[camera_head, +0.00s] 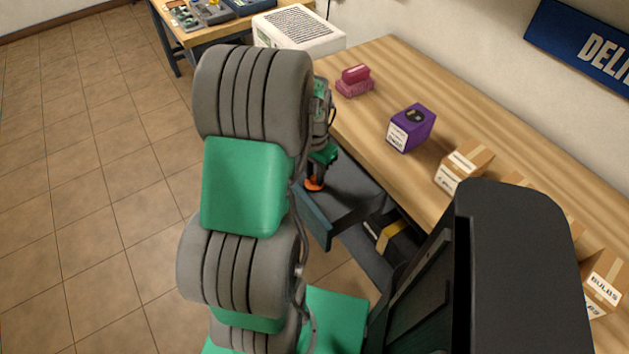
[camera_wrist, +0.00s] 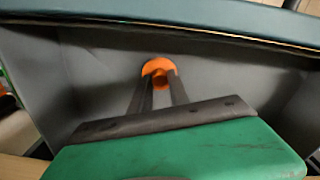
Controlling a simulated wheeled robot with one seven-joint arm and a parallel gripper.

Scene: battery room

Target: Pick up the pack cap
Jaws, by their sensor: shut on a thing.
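The pack cap is a small round orange piece (camera_wrist: 158,70), seen between my fingertips in the wrist view. It also shows as an orange spot (camera_head: 314,184) under my arm in the head view. My gripper (camera_wrist: 160,82) is shut on it. The gripper is inside or just over an open grey drawer (camera_head: 345,190) below the wooden bench. In the wrist view the drawer's grey inside surrounds the cap. I cannot tell whether the cap touches the drawer's bottom. My fingers hide part of the cap.
On the bench (camera_head: 395,80) stand a pink-red object (camera_head: 354,81), a purple box (camera_head: 411,128) and several cardboard boxes (camera_head: 464,166). A lower open drawer holds a dark item with a yellow band (camera_head: 388,237). A white vented unit (camera_head: 300,30) stands behind. Tiled floor on the left is clear.

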